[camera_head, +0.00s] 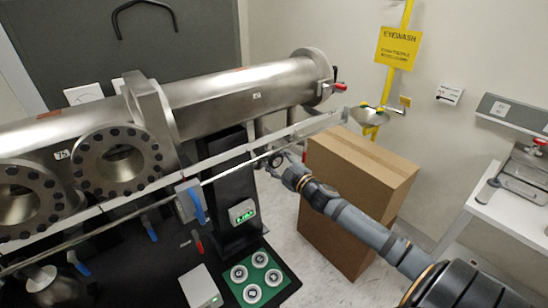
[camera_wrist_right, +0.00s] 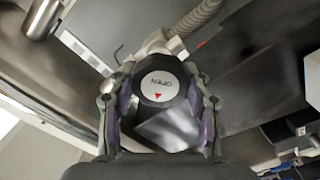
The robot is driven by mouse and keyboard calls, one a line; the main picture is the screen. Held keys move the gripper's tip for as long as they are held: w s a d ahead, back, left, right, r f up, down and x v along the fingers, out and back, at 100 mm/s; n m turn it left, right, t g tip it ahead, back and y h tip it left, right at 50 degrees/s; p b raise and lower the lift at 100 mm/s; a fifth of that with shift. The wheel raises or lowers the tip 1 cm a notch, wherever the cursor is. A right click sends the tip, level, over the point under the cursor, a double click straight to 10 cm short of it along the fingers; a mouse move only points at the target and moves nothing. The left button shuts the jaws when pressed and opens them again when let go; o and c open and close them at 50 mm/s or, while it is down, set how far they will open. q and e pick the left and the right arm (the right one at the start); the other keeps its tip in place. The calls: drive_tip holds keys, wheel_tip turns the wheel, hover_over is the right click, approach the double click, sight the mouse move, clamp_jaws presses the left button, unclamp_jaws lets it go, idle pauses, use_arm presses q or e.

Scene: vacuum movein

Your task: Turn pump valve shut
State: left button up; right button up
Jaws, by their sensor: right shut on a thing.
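The pump valve's dark round knob (camera_wrist_right: 160,88) fills the middle of the right wrist view. Its pale cap reads OPEN and has a small red mark. My right gripper (camera_wrist_right: 160,105) is shut on this knob, one finger on each side. In the head view my right gripper (camera_head: 275,164) reaches in from the lower right to the valve, below the right part of the steel beam pipe (camera_head: 245,88). The fingers hide most of the knob there. A ribbed hose (camera_wrist_right: 198,18) shows beside the valve in the wrist view. My left gripper is out of view.
A large cardboard box (camera_head: 350,205) stands on the floor close behind my right forearm. A green tray (camera_head: 272,285) with round parts lies below. A white bench (camera_head: 505,200) stands far right.

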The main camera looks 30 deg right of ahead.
drive_tip(key=m, duration=0.3)
drive_tip(key=shift+m, duration=0.3)
drive_tip(key=shift+d+m, duration=0.15)
drive_tip(key=shift+m, duration=1.75)
drive_tip(key=o, duration=1.2)
